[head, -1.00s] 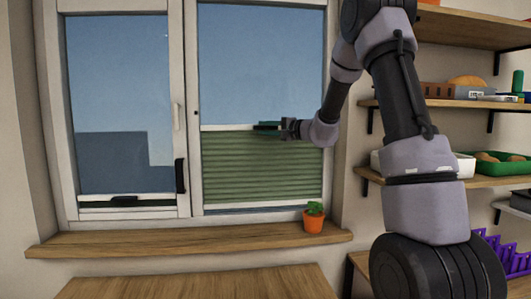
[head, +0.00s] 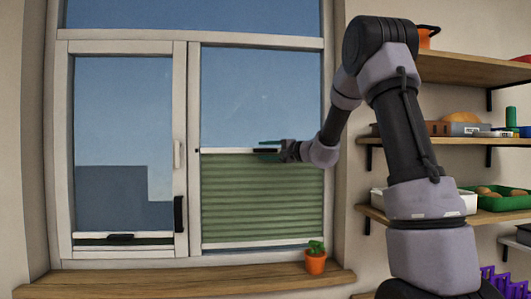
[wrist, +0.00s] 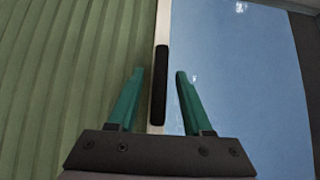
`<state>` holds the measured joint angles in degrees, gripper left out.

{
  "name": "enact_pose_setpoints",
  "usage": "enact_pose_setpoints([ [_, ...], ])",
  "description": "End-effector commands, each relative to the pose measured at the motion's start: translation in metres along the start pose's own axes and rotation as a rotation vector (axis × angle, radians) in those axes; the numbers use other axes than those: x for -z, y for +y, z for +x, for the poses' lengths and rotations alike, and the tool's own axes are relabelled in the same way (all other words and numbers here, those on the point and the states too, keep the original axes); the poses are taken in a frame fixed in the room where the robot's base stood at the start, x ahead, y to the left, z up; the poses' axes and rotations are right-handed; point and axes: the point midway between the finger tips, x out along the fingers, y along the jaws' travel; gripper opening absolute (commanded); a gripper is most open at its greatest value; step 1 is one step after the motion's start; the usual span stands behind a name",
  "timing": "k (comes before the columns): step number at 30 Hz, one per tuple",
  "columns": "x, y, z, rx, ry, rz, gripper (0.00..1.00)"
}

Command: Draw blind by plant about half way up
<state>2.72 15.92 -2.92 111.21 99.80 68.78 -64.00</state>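The green pleated blind (head: 262,200) covers roughly the lower half of the right window pane, above the potted plant (head: 316,262). Its white upper rail (head: 222,151) lies level across the pane, with clear glass above. A black handle (wrist: 160,88) is on that rail. My gripper (head: 268,150) is at the handle. In the wrist view its two green fingers (wrist: 158,78) stand on either side of the handle, with a visible gap on each side. The gripper is open and holds nothing. The handle is partly hidden by the fingers in the head view.
A second blind (head: 122,238) sits low on the left pane. A window handle (head: 178,155) is on the frame between the panes. The wooden sill (head: 180,285) is bare except for the plant. Shelves (head: 450,144) with trays and food stand right, behind my arm.

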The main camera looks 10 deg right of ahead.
Motion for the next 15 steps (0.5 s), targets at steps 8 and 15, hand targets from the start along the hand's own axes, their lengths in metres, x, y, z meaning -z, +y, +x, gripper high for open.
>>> enact_pose_setpoints([
  [8,0.0,0.0,-0.005,-0.001,0.0,0.0,0.5],
  [15,0.001,0.0,-0.047,-0.001,0.003,-0.001,0.5],
])
